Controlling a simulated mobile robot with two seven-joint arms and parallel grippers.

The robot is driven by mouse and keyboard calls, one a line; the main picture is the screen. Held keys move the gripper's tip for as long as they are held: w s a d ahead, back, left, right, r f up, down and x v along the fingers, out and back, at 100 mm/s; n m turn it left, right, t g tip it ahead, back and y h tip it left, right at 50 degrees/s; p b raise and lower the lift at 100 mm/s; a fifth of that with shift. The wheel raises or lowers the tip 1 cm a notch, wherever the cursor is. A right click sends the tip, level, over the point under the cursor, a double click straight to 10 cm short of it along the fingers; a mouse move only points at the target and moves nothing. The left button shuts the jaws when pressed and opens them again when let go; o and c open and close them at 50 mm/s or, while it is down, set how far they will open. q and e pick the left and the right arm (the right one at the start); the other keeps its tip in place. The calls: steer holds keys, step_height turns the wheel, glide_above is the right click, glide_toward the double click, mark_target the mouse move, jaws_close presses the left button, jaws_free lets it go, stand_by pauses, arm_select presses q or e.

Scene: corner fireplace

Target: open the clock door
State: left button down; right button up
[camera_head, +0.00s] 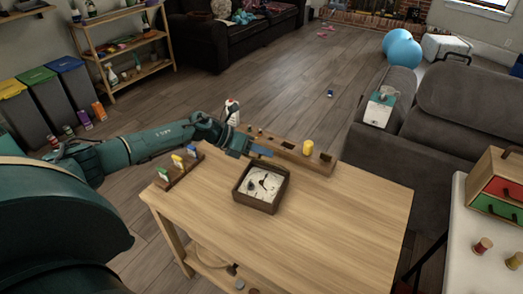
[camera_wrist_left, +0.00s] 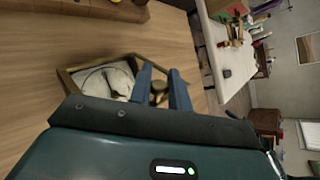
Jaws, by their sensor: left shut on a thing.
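The clock (camera_head: 262,188) is a square dark-brown box with a white face and dark hands, on the wooden table. In the left wrist view the clock (camera_wrist_left: 106,80) lies just beyond my gripper, its wooden rim partly hidden by the fingers. My left gripper (camera_head: 262,152) reaches in from the left to the clock's far side. In the left wrist view its blue fingers (camera_wrist_left: 163,88) are shut on a round brass-coloured knob (camera_wrist_left: 159,88) by the clock's rim. I cannot tell whether the clock door is ajar. My right gripper is not in view.
The wooden table (camera_head: 330,215) is clear to the right and front of the clock. A small rack (camera_head: 180,171) with coloured items stands left; a long wooden block (camera_head: 290,149) with a yellow piece lies behind. A grey sofa (camera_head: 440,120) stands beyond.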

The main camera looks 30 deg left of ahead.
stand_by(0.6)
arm_select(q)
steer(key=c, duration=1.4)
jaws_free()
steer(key=shift+b+v, duration=1.2)
steer(key=shift+v, duration=5.4)
steer(key=shift+d+r, duration=0.1)
steer(key=shift+d, duration=0.05)
